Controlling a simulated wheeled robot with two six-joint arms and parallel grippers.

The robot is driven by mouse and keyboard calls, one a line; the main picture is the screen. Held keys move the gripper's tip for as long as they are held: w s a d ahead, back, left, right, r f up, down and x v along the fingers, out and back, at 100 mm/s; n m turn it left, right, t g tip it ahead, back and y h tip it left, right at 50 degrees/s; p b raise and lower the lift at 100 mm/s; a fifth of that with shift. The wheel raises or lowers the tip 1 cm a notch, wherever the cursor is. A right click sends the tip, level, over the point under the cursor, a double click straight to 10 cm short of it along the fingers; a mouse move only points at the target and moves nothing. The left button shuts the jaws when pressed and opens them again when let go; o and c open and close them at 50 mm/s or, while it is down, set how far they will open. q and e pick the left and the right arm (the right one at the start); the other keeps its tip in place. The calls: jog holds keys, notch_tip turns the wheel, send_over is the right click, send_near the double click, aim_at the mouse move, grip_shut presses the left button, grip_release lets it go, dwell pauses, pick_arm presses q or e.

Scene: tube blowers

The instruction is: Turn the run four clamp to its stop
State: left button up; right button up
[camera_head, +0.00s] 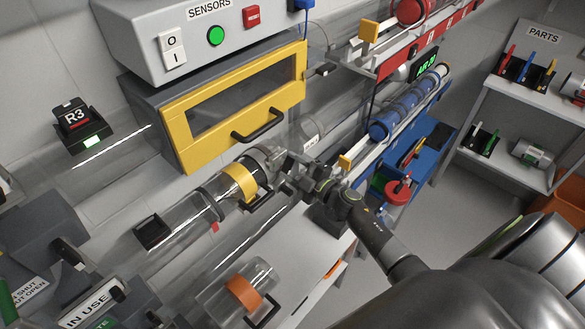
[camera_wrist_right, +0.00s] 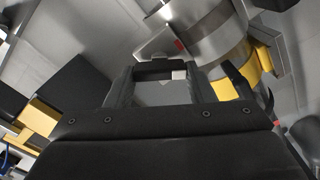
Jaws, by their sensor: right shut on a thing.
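A clear tube run lies diagonally at the centre of the head view, with a yellow band (camera_head: 240,183) around it. A metal clamp (camera_head: 265,157) sits around the tube beside that band. My right gripper (camera_head: 284,171) is at the clamp's right side, shut on its projecting part, which is mostly hidden by the fingers. In the right wrist view, the gripper (camera_wrist_right: 165,82) shows close to the curved metal clamp (camera_wrist_right: 215,38), with a small red mark near its edge. The yellow band shows there too (camera_wrist_right: 227,88). No run four label is readable. My left gripper is not in view.
A yellow-framed door (camera_head: 240,95) with a black handle is just above the clamp. Blue canisters (camera_head: 410,103) lie to the right. A parts shelf (camera_head: 520,110) stands at far right; the floor between is clear.

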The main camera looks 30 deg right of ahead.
jog(key=n, duration=0.2)
jog(key=n+b, duration=0.1)
jog(key=n, duration=0.3)
jog(key=shift+f+b, duration=0.25)
jog(key=shift+b, duration=0.15)
jog(key=shift+n, duration=0.4)
jog(key=o, duration=1)
jog(key=shift+s, duration=0.15)
jog(key=shift+b+v, duration=3.4)
jog(key=shift+v, duration=5.2)
